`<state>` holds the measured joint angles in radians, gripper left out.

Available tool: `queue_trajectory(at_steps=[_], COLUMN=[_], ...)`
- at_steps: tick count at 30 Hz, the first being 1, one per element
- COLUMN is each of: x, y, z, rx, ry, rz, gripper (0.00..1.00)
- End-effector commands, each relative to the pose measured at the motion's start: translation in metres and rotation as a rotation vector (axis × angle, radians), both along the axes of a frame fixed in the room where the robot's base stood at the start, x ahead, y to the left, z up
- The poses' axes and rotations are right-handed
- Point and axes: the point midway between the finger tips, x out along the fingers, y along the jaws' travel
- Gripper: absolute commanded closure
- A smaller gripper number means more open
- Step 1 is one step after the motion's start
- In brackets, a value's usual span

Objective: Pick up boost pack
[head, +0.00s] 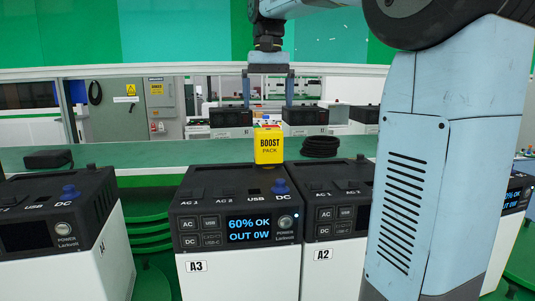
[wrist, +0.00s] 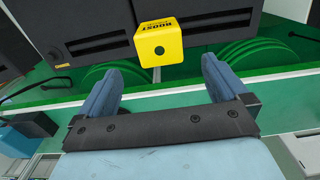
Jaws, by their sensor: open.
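The boost pack (head: 268,146) is a small upright yellow box with dark lettering. In the head view it shows at the back edge of the black-topped power unit A3 (head: 238,238); I cannot tell exactly what its base rests on. In the wrist view the boost pack (wrist: 172,44) shows from above, beyond the fingertips and roughly between their lines. My gripper (head: 268,103) hangs pointing down above the pack, with its two blue fingers apart and nothing between them. The fingers also show spread in the wrist view (wrist: 160,75).
Unit A2 (head: 330,250) stands close on A3's right, and another unit (head: 60,235) stands to the left across a gap. A green bench (head: 130,158) behind carries a coiled black cable (head: 320,146) and a black case (head: 47,158). More units stand farther back.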

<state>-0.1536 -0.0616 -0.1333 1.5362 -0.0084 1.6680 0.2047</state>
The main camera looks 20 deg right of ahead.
Motion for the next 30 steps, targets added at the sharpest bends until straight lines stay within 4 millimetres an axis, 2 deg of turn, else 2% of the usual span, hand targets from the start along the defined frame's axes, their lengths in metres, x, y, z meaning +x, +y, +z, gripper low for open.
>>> queue_trajectory(at_steps=[12,20,30], x=[-0.001,0.0,0.002], y=[-0.006,-0.006,-0.004], z=[-0.066,-0.082,-0.124], rx=[0.0,0.0,0.0], ry=[0.001,-0.001,0.001], rz=[-0.011,-0.012,-0.013], gripper=[0.0,0.0,0.0])
